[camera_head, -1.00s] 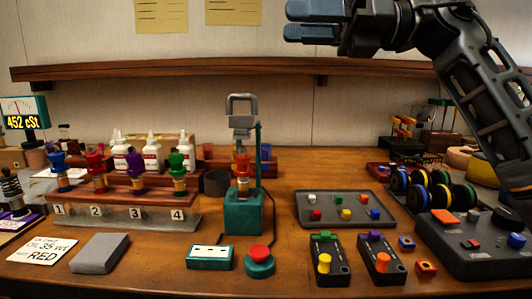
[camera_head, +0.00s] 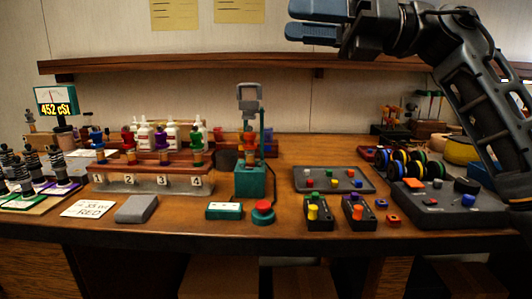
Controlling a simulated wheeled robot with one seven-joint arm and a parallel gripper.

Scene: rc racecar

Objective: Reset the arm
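My gripper (camera_head: 290,20) is at the top centre-right of the head view, raised well above the bench and in front of the wall shelf. Its two blue-grey fingers point left, with a narrow gap between them. Nothing shows between the fingers. My arm comes in from the right edge and bends over at the top. The gripper touches nothing on the wooden bench (camera_head: 285,233).
A numbered rack (camera_head: 148,184) with coloured-cap shocks stands left. A teal press (camera_head: 249,182) stands in the middle, with a red button (camera_head: 263,207) before it. A parts tray (camera_head: 362,183) and a black controller (camera_head: 452,208) lie right. The wall shelf (camera_head: 200,64) runs behind.

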